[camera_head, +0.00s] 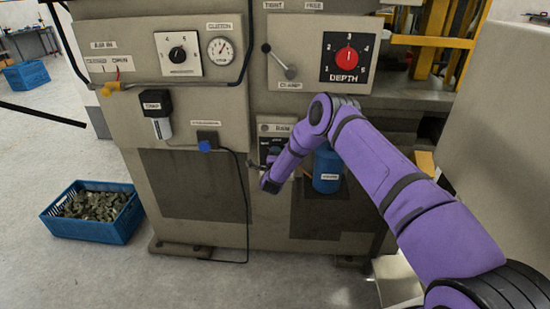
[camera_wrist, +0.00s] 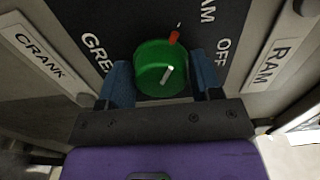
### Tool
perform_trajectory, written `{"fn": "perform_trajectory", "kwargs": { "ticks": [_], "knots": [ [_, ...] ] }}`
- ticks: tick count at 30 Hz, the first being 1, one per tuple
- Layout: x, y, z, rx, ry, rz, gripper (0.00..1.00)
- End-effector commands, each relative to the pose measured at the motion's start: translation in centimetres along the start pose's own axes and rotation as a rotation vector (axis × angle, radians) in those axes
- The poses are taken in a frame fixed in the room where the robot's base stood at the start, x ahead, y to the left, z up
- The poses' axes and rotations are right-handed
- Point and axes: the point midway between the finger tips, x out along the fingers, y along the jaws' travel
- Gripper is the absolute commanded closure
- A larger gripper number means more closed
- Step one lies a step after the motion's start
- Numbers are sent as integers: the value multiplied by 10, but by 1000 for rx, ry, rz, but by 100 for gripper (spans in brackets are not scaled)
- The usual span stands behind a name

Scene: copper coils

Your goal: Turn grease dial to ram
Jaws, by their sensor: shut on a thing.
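The grease dial (camera_wrist: 152,78) is a round green knob on a dark plate, centred in the wrist view. It has a white line on its face and an orange-red tab at its far rim. The tab lies beside a small white tick, left of the partly cut-off "RAM" lettering (camera_wrist: 207,10); "OFF" is at the right and "GRE…" at the left. My gripper (camera_wrist: 163,80) has its blue fingers on both sides of the dial, shut on it. In the head view my gripper (camera_head: 270,168) is at the small lower panel, and my arm hides the dial there.
Plates marked "CRANK" (camera_wrist: 40,52) and "RAM" (camera_wrist: 270,65) flank the dial. A blue canister (camera_head: 327,172) is close right of my wrist. A clamp lever (camera_head: 279,62) and depth dial (camera_head: 347,57) sit above. A blue crate (camera_head: 118,232) stands on the floor at left.

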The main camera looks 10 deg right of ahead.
Motion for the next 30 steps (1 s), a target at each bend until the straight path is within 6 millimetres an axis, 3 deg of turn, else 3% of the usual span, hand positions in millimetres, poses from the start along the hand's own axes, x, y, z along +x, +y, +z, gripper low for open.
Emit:
{"fn": "perform_trajectory", "kwargs": {
  "ticks": [1, 2, 5, 17, 30],
  "knots": [
    [-1, 1, 0, -1, 0, 3, 65],
    [-1, 1, 0, -1, 0, 3, 39],
    [-1, 1, 0, -1, 0, 2, 17],
    [-8, 0, 0, 0, -1, 1, 17],
    [-83, 1, 0, -1, -1, 3, 17]
  ]
}}
